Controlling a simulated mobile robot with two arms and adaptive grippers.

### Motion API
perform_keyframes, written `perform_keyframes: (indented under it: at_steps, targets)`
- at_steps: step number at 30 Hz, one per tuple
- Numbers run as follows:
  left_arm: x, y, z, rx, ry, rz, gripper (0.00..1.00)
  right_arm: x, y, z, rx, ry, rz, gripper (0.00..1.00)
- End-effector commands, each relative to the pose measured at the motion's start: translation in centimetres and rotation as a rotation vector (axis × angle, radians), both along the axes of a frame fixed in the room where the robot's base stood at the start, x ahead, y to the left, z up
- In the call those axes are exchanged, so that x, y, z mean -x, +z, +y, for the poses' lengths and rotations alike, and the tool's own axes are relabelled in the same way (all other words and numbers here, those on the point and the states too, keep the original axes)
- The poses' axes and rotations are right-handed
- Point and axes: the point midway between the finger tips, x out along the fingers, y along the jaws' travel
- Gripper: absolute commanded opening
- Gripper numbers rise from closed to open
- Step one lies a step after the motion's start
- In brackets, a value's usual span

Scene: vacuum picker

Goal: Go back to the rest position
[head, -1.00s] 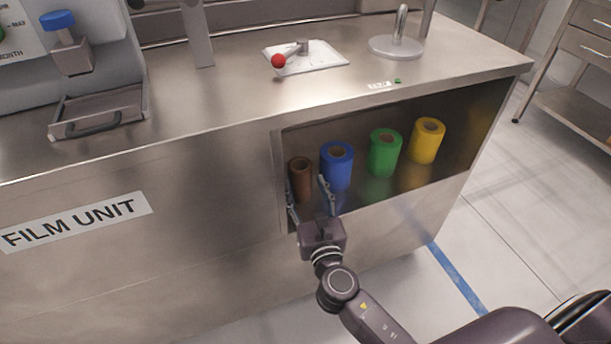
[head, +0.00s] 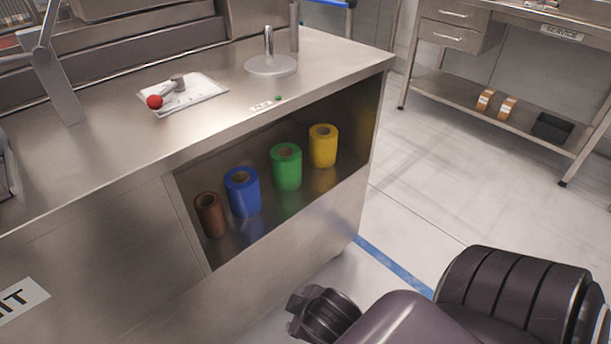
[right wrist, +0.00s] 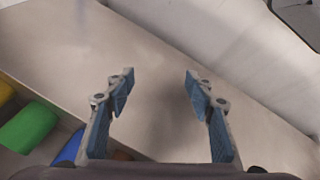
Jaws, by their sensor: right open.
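My right gripper (right wrist: 158,90) is open and empty in the right wrist view, its two blue-padded fingers apart with nothing between them. It points at plain pale surfaces. In the head view my right arm (head: 400,318) is folded at the lower right, and its gripper is not visible there. My left gripper is in no view. In the cabinet's open bay stand a brown roll (head: 210,215), a blue roll (head: 242,192), a green roll (head: 286,167) and a yellow roll (head: 323,146). The green roll (right wrist: 28,127) also shows at the left of the right wrist view.
The steel cabinet (head: 130,240) fills the left. On its top are a red-knobbed lever on a white plate (head: 205,97) and a round stand (head: 271,66). A service table (head: 500,118) with drawers stands at the back right. The floor (head: 440,160) between is clear.

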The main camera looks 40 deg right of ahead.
Motion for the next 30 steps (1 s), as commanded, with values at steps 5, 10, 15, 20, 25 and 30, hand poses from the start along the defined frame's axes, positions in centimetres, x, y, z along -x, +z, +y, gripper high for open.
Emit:
perform_keyframes:
  at_steps: [5, 10, 15, 20, 25, 30]
  targets:
    - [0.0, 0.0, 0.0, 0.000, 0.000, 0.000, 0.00, 4.7, 0.0, 2.8, -0.229, -0.191, 0.116, 0.49]
    - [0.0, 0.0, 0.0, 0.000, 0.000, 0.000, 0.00, 5.8, 0.1, 3.6, -0.282, -0.240, 0.149, 0.49]
    - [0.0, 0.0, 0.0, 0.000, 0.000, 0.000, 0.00, 5.7, 0.1, 3.6, -0.281, -0.238, 0.148, 0.49]
    - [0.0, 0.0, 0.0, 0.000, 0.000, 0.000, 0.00, 5.7, 0.1, 3.6, -0.280, -0.237, 0.146, 0.49]
    - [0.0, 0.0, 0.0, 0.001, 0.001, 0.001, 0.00, 5.6, 0.0, 3.6, -0.279, -0.236, 0.146, 0.49]
    - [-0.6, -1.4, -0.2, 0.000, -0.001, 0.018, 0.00, 5.0, -1.3, 3.7, -0.275, -0.236, 0.163, 0.49]
